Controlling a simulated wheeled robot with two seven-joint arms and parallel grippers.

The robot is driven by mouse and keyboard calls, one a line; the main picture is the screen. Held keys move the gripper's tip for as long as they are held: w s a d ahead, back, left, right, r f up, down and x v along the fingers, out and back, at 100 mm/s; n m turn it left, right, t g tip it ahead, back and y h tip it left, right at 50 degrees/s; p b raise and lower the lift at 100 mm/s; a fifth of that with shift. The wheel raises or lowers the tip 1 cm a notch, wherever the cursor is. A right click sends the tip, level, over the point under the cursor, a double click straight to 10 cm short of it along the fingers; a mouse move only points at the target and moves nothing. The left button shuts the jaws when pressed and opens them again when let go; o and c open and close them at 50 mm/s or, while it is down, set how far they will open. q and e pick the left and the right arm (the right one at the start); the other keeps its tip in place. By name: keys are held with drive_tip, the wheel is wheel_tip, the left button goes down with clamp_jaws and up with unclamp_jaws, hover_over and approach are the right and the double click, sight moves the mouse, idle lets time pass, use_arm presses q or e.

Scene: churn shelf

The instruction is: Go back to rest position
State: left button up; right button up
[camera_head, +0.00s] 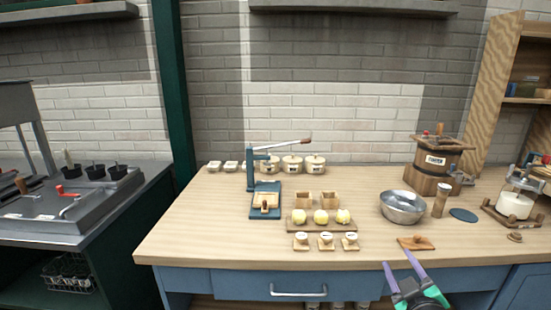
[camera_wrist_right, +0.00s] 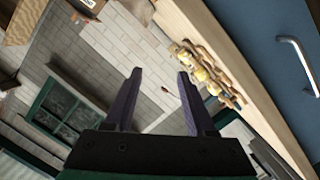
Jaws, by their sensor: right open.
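My right gripper (camera_head: 400,270) is at the front edge of the wooden counter in the head view, right of centre, with its two purple fingers apart. It is close to a small wooden paddle-like piece (camera_head: 416,243) lying on the counter; I cannot tell whether they touch. In the right wrist view the gripper (camera_wrist_right: 158,85) is open with nothing between its fingers. The counter (camera_wrist_right: 215,45) shows tilted behind it. My left gripper is not in view.
The wooden counter (camera_head: 200,235) holds a blue lever press (camera_head: 265,190), a board with yellow balls (camera_head: 321,217), a metal bowl (camera_head: 403,207) and a wooden churn (camera_head: 437,160). A drawer handle (camera_head: 298,291) juts out below. The counter's front left is clear.

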drive_tip(key=s+a+f+m+g+y, duration=0.1)
drive_tip(key=s+a+f+m+g, duration=0.1)
drive_tip(key=s+f+g, duration=0.7)
drive_tip(key=s+a+f+m+g+y, duration=0.2)
drive_tip(key=s+a+f+g, duration=0.15)
drive_tip(key=s+f, duration=0.9)
wheel_tip(320, 180, down, 23)
drive_tip(key=s+d+g+p, duration=0.1)
drive_tip(key=s+g+p, duration=0.1)
drive_tip(key=p, duration=0.1)
drive_tip(key=s+d+f, duration=0.1)
drive_tip(key=s+f, duration=0.4)
drive_tip(key=s, duration=0.2)
drive_tip(key=s+d+f+p, duration=0.1)
drive_tip(key=s+d+f, duration=0.1)
drive_tip(key=s+f, duration=0.3)
drive_tip(key=s+g, duration=0.1)
drive_tip(key=s, duration=0.2)
drive_tip(key=shift+s+f, duration=0.3)
drive_tip(key=shift+f, duration=0.05)
